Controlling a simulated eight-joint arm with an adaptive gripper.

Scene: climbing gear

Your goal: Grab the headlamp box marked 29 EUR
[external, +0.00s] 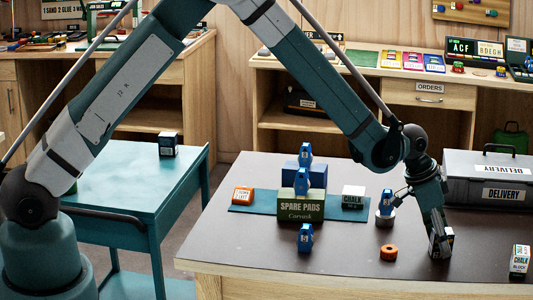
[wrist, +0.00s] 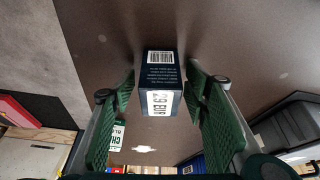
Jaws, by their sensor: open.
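A dark box (wrist: 160,68) stands between the fingers of my gripper (wrist: 161,92) in the wrist view. It has a barcode, small white print and a white label with "EUR" and what looks like a 9; any other digit is hard to read. My gripper is open, with one green pad on each side of the box and small gaps showing. In the external view my gripper (external: 437,228) points down at the right of the brown table, around the box (external: 446,243), which it partly hides. A similar dark box (external: 168,144) stands on the teal cart; its label is unreadable.
Near my gripper are an orange ring (external: 389,252) and a blue device on a round stand (external: 386,207). A chalk block box (external: 519,262) stands at the right edge. A grey delivery toolbox (external: 487,180) is behind. The green spare pads box (external: 300,207) stands left of centre.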

